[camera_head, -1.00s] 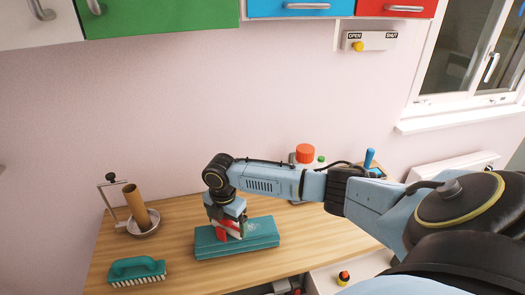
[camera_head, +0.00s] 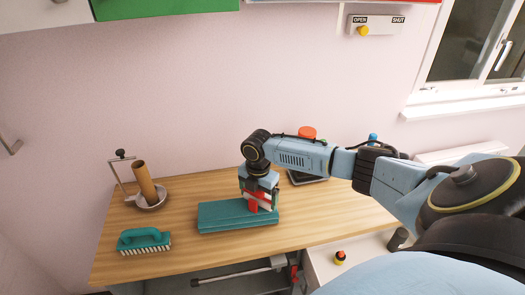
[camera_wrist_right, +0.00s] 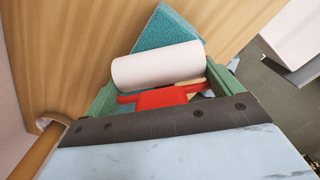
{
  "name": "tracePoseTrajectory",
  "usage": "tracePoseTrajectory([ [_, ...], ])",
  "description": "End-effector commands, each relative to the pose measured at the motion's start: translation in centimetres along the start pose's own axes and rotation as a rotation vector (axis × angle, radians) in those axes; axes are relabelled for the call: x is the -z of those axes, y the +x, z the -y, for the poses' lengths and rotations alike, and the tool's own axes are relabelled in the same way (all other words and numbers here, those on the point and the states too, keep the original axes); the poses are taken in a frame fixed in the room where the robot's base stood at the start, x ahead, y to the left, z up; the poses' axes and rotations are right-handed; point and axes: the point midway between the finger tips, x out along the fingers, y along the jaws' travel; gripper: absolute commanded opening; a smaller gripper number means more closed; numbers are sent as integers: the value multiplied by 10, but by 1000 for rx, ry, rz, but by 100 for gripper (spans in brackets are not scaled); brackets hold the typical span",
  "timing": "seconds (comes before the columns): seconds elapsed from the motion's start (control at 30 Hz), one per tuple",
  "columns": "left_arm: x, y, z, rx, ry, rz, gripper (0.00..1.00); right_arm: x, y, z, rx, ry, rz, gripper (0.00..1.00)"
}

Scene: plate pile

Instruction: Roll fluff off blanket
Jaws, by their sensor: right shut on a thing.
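The folded teal blanket (camera_head: 220,217) lies on the wooden table; part of it shows in the wrist view (camera_wrist_right: 168,28). My right gripper (camera_head: 260,205) is over the blanket's right end, pointing down. It is shut on the red handle (camera_wrist_right: 162,98) of a lint roller, whose white cylinder (camera_wrist_right: 158,66) shows in the wrist view, between the green fingers and the blanket. I cannot tell whether the cylinder touches the blanket. No fluff can be made out. My left gripper is not in view.
A teal brush (camera_head: 144,240) lies on the wooden table (camera_head: 180,260) at the left front. Behind it stands a brown tube (camera_head: 145,182) in a metal holder. A red-topped thing (camera_head: 306,133) is behind my right arm. Bare table surrounds the blanket's left side.

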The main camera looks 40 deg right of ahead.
Motion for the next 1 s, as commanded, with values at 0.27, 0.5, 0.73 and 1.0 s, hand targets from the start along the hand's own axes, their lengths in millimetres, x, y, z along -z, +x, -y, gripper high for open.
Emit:
tracePoseTrajectory([
  [0.27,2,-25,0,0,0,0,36,-5,-31,4,1,4,1,69],
  [0.5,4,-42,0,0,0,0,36,-6,-52,4,0,4,1,69],
  [0.73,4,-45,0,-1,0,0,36,-4,-69,2,-2,0,0,69],
  [1.0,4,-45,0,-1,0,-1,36,-2,-82,1,1,-3,1,69],
])
